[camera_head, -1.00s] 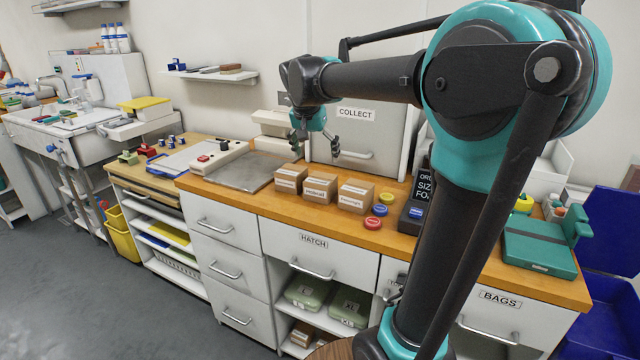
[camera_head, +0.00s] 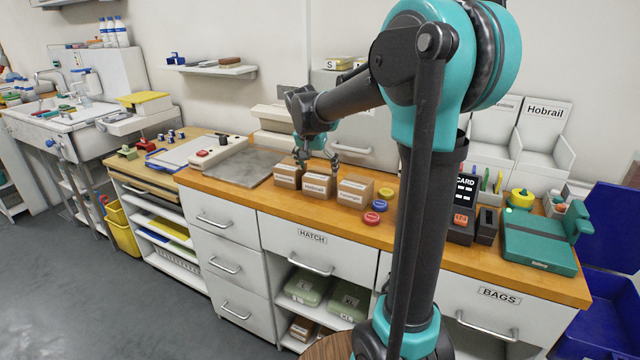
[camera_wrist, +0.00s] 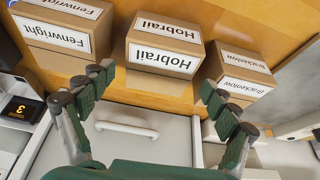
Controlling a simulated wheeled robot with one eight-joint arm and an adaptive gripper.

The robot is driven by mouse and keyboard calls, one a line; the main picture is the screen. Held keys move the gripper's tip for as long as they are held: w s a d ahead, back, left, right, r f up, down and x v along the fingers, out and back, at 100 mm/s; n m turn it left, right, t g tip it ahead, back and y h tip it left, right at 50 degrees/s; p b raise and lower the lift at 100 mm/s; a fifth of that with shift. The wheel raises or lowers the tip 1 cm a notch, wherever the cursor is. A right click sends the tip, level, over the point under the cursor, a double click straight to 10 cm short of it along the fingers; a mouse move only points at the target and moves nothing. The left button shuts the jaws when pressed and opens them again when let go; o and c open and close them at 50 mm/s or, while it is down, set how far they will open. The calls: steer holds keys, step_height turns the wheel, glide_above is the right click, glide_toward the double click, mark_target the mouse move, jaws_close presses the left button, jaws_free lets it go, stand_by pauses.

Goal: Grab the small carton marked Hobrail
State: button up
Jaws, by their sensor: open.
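The small carton marked Hobrail (camera_head: 319,186) is a brown box with white labels, the middle one of three on the wooden counter. In the wrist view the Hobrail carton (camera_wrist: 164,48) appears upside down, ahead of the fingers and centred between them. My gripper (camera_head: 318,167) is open and empty, low over the rear side of this carton. In the wrist view my gripper (camera_wrist: 157,78) has its fingers spread wide, one on each side, with no carton visibly held.
The Brackenlow carton (camera_head: 288,176) stands close on the left and the Fenwright carton (camera_head: 356,192) close on the right. Red (camera_head: 371,219) and yellow (camera_head: 386,193) round pieces lie further right. A metal plate (camera_head: 248,167) lies left. A tray labelled Hobrail (camera_head: 540,140) stands at the back right.

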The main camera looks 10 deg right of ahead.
mark_target(319, 174)
steer(key=x, duration=0.5)
steer(key=shift+f, duration=0.1)
steer(key=c, duration=1.1)
